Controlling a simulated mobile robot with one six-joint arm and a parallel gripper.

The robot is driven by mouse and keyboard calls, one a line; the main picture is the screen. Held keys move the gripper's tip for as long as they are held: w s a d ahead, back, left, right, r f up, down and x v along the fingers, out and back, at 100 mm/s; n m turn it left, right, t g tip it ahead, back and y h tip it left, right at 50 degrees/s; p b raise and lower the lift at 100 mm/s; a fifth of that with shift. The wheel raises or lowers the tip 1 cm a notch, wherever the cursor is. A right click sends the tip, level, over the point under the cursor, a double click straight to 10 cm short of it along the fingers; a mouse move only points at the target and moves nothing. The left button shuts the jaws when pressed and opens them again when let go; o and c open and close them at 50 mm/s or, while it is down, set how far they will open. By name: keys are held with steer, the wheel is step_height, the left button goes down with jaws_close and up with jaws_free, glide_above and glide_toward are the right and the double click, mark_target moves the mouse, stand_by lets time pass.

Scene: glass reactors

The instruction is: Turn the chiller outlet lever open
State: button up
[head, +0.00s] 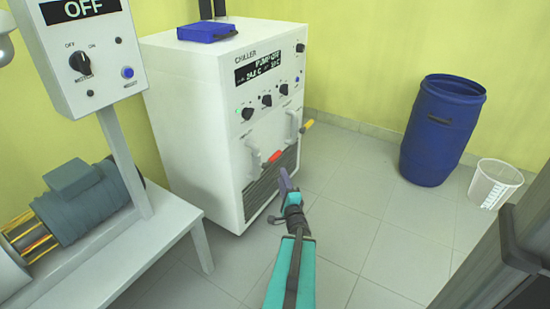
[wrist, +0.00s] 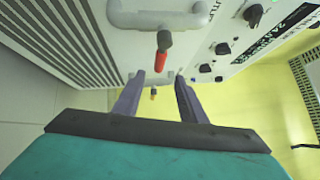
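The chiller (head: 205,120) is a white cabinet with a dark display, knobs and two levers on its front. A red-handled lever (head: 271,158) sits low on the front; it also shows in the wrist view (wrist: 162,60). A yellow-handled lever (head: 308,124) is farther along the front, small in the wrist view (wrist: 153,93). I cannot read which one is the outlet. My gripper (head: 284,176) is just below and right of the red lever in the head view. In the wrist view my gripper (wrist: 160,78) is open, its fingers apart, and the red handle shows just above the gap, seemingly not gripped.
Two grey handles, one (head: 254,160) beside the red lever, stick out from the chiller front. A blue box (head: 206,31) lies on top. A motor (head: 85,200) on a white bench is at left. A blue drum (head: 440,130) and white bucket (head: 495,183) stand right, with clear floor between.

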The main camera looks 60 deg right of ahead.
mark_target(276, 156)
steer(key=b+x, duration=0.3)
steer(key=x, duration=0.9)
steer(key=shift+f, duration=0.1)
steer(key=shift+b+x, duration=0.4)
steer(key=shift+x, duration=0.45)
jaws_close()
steer(key=shift+a, duration=0.2)
steer(key=shift+s+d, duration=0.15)
steer(key=shift+d, duration=0.05)
